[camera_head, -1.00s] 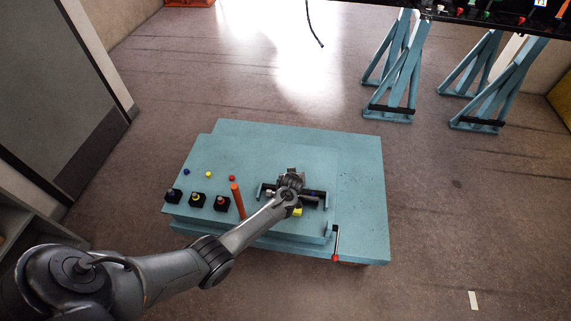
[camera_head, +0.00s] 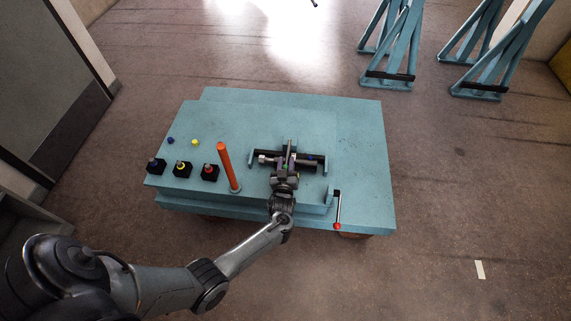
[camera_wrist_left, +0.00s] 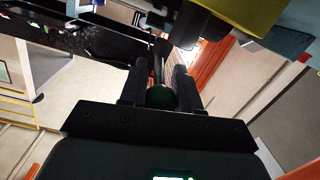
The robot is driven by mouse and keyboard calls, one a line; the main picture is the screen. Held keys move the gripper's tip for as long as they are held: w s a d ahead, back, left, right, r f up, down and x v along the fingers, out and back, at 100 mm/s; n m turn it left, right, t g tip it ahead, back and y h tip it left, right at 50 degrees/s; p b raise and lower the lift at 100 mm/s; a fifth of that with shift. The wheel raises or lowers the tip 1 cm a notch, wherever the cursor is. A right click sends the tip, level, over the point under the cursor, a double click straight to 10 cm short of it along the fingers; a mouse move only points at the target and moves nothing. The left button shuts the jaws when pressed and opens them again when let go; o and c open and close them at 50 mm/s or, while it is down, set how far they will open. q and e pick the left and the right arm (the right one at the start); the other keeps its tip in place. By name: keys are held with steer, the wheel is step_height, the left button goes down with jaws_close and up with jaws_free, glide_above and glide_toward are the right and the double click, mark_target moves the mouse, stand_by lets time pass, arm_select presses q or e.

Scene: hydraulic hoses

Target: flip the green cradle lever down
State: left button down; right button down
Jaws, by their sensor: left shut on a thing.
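My left gripper (camera_head: 289,160) is over the black cradle (camera_head: 311,162) on the teal bench; my arm reaches it from the lower left. In the left wrist view its two dark fingers (camera_wrist_left: 160,82) are shut on the dark green knob (camera_wrist_left: 160,97) of the cradle lever. A thin rod shows beyond the knob between the fingers. In the head view the gripper hides most of the lever, so its exact angle is hard to tell. My right gripper is in no view.
An orange post (camera_head: 226,165) stands left of the cradle, near several black sockets (camera_head: 182,169). A red-knobbed lever (camera_head: 338,212) is at the bench's front right. The teal bench's (camera_head: 360,150) right side is clear. Teal trestles (camera_head: 392,50) stand behind.

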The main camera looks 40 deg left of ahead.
arm_select(q)
steer(key=shift+s+f+b, duration=0.1)
steer(key=shift+f+b, duration=0.4)
steer(key=shift+f, duration=0.45)
steer(key=c, duration=0.9)
jaws_free()
steer(key=shift+o, duration=0.2)
steer(key=shift+r, duration=0.1)
steer(key=shift+s+d+r, duration=0.1)
steer(key=shift+s+d, duration=0.15)
steer(key=shift+d, duration=0.05)
steer(key=p+v, duration=0.3)
steer(key=v, duration=0.6)
steer(key=shift+s+d+p, duration=0.15)
steer(key=shift+d+p, duration=0.05)
steer(key=shift+p, duration=0.1)
steer(key=shift+s+d, duration=0.15)
steer(key=shift+s, duration=0.1)
